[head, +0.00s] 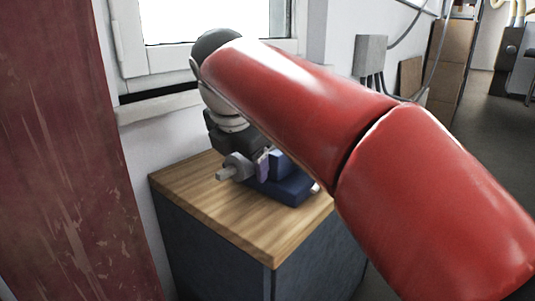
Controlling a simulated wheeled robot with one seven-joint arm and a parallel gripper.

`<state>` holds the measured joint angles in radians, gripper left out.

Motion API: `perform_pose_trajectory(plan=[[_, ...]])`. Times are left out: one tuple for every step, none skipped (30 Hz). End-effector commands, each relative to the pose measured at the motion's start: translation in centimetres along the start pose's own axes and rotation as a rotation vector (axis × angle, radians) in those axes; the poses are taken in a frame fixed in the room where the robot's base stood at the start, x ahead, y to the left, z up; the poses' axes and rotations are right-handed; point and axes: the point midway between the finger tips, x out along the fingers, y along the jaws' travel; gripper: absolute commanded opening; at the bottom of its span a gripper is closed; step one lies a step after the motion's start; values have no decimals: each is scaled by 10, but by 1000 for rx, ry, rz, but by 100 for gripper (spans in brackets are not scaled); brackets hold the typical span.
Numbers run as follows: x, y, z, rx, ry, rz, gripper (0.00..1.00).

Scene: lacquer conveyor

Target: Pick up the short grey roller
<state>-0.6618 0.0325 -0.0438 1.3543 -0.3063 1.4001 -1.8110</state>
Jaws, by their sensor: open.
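The short grey roller (236,165), with a thinner stub at its left end, is on the wooden top of a dark cabinet. My gripper (256,160) is low over the cabinet, at the right end of the roller, with its jaws open. One finger shows as a purplish-grey piece just right of the roller. The other finger and any contact with the roller are hidden or too small to tell.
A dark blue block-like object (286,184) sits on the wooden top (252,233), just right of the roller. The front of the top is clear. A worn dark red post (75,150) stands at the left. A wall and window (205,18) are behind the cabinet.

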Motion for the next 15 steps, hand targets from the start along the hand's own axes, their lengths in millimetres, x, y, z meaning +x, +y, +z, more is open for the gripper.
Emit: perform_pose_trajectory(plan=[[0,0,0,0,0,0,73],[0,0,0,0,0,0,73],[0,0,0,0,0,0,73],[0,0,0,0,0,0,73],[0,0,0,0,0,0,73],[0,0,0,0,0,0,69],[0,0,0,0,0,0,65],[0,0,0,0,0,0,61],[0,0,0,0,0,0,56],[0,0,0,0,0,0,52],[0,0,0,0,0,0,48],[0,0,0,0,0,0,43],[0,0,0,0,0,0,39],[0,0,0,0,0,0,35],[0,0,0,0,0,0,30]])
